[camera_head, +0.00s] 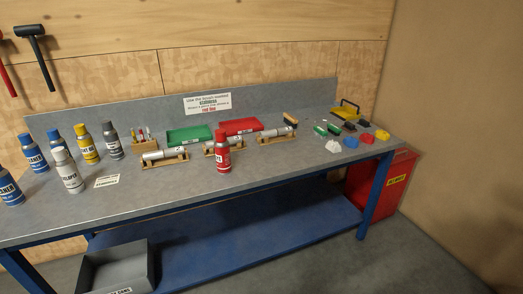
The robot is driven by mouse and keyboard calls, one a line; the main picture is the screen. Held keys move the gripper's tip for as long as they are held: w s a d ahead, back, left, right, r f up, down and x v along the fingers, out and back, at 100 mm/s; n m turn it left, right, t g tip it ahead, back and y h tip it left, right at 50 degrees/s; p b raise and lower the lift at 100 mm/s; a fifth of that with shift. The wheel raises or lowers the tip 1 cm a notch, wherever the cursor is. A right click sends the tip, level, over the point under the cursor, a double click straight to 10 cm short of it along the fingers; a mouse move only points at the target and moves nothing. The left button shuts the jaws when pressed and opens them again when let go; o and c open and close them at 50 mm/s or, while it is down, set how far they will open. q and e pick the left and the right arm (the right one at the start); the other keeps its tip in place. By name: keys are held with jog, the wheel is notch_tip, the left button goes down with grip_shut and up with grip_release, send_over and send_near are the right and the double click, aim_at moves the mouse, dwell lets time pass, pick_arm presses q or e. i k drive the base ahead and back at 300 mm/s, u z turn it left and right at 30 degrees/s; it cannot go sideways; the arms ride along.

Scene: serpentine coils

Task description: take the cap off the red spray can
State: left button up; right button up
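The red spray can (223,154) stands upright near the front edge of the grey workbench (250,186), about the middle of the picture. Neither of my grippers shows in the head view.
Other spray cans, one yellow (87,146) and one white (67,171) among them, stand at the left. A green tray (190,136) and a red tray (240,127) lie behind several cradles. Small coloured items lie at the right. A grey bin (115,268) is below.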

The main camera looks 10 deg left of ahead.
aim_at(221, 135)
jog(key=z, duration=0.05)
jog(key=k, duration=0.4)
jog(key=z, duration=0.95)
jog(key=i, duration=2)
jog(key=u, duration=0.3)
jog(key=i, duration=1.05)
jog(key=u, duration=1.5)
jog(key=i, duration=0.95)
jog(key=u, duration=0.85)
